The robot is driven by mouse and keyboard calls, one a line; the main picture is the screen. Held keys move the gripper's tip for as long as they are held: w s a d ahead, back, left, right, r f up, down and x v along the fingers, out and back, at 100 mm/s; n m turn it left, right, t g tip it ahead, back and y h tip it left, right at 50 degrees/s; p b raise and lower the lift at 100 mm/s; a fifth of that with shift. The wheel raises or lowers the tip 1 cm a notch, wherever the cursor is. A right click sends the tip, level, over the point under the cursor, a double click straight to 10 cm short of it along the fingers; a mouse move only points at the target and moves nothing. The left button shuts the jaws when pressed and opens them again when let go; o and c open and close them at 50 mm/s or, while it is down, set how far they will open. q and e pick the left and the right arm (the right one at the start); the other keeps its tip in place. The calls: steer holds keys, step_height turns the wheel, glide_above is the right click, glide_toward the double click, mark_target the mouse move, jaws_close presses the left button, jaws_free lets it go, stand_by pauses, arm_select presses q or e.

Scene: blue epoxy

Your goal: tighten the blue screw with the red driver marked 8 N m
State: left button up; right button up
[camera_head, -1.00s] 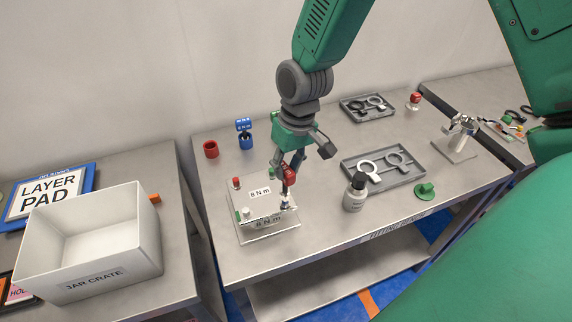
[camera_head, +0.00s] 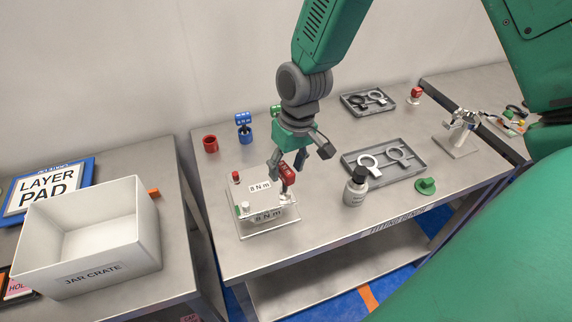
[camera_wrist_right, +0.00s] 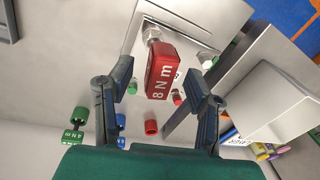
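The red driver marked 8 N m (camera_head: 287,174) stands on the near right part of the work block (camera_head: 267,222). In the right wrist view the driver (camera_wrist_right: 163,72) stands between the fingers, its foot at a silver fitting on the plate. My right gripper (camera_head: 288,163) is around the top of the driver. Its fingers (camera_wrist_right: 155,105) are spread, with a visible gap on both sides of the handle. The blue screw is not visible; the driver and gripper cover that corner. A red screw (camera_head: 236,177) shows at the block's far left corner. My left gripper is out of view.
A blue driver (camera_head: 245,133) and a red cup (camera_head: 210,144) stand behind the block. A bottle (camera_head: 355,188) and a grey tray (camera_head: 384,162) lie to the right. A white jar crate (camera_head: 88,240) is on the left table. Bench is clear between block and bottle.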

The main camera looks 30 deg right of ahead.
steer(key=shift+r+m+p, duration=0.1)
steer(key=shift+m+p, duration=0.2)
steer(key=shift+w+a, duration=0.15)
stand_by(0.4)
jaws_close()
steer(key=m, duration=0.4)
steer(key=shift+m+t, duration=0.3)
steer(key=m+h, duration=0.1)
steer(key=m, duration=0.5)
steer(key=shift+a, duration=0.1)
